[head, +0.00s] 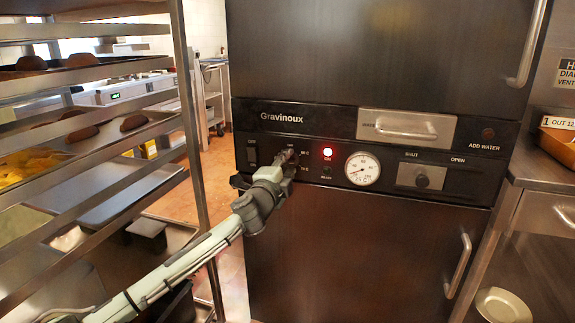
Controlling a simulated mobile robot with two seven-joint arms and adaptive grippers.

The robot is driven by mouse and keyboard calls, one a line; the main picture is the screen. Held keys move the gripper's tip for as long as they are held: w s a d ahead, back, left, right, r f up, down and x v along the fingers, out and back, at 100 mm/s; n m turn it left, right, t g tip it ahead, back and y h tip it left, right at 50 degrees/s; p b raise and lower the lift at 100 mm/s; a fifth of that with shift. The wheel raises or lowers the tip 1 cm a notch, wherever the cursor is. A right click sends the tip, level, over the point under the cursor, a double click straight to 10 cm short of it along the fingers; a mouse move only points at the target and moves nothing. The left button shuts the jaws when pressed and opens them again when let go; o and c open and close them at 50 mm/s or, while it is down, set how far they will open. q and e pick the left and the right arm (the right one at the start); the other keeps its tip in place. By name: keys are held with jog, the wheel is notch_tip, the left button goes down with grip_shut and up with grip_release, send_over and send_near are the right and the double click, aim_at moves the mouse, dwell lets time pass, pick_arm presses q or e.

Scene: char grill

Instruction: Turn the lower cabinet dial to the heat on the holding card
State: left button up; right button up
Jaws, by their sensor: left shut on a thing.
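The lower cabinet dial (291,156) is on the black control panel (320,182) below the Gravinoux name. My left gripper (287,160) is at the dial and shut on it. The gripper covers most of the dial, so I cannot tell where its pointer stands. Small heat marks show around the dial, too small to read surely. My right gripper is not in view.
Right of the dial are a lit red lamp (327,152), a round gauge (362,169) and a vent slider (422,180). A drawer handle (406,131) and door handle (458,266) stick out. A tray rack (185,90) stands close on the left, beside my arm.

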pick_arm(q)
jog(key=m, duration=0.4)
jog(key=shift+a+f+m, duration=0.1)
jog(key=shift+f+m, duration=0.05)
jog(key=shift+m, duration=0.15)
jog(key=m, duration=1)
jog(key=shift+a+f, duration=0.1)
jog(key=shift+w+m, duration=0.1)
jog(key=shift+m, duration=2.2)
jog(key=o, duration=1.1)
jog(key=shift+o, duration=0.2)
